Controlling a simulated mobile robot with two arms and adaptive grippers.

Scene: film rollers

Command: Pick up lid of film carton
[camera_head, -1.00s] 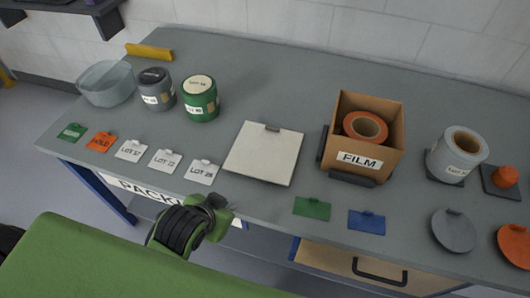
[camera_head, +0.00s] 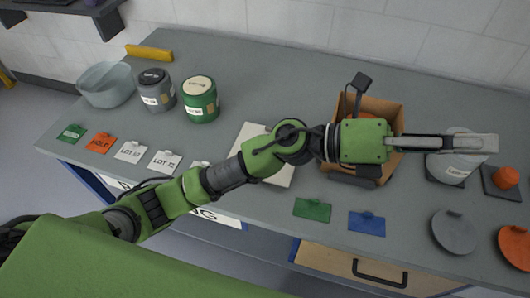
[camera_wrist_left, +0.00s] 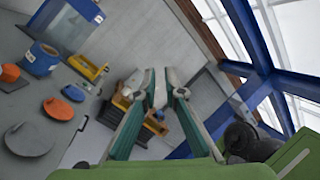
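The film carton (camera_head: 393,112) is an open brown box. An orange-topped roll inside is mostly hidden by my left arm. The lid is likely the flat cream square panel (camera_head: 283,178) left of the carton on the bench; my arm covers its middle and its small clip. My left gripper (camera_head: 488,144) is stretched out to the right past the carton, in the air in front of the grey roll. The left wrist view shows its two fingers (camera_wrist_left: 161,88) apart, with nothing between them. My right gripper is in no view.
The grey roll (camera_head: 452,168) stands right of the carton, with an orange knob (camera_head: 506,177) beside it. Green (camera_head: 312,208) and blue (camera_head: 367,223) tags and a grey disc (camera_head: 453,231) lie in front. A green canister (camera_head: 200,103) stands at the left. The back middle of the bench is clear.

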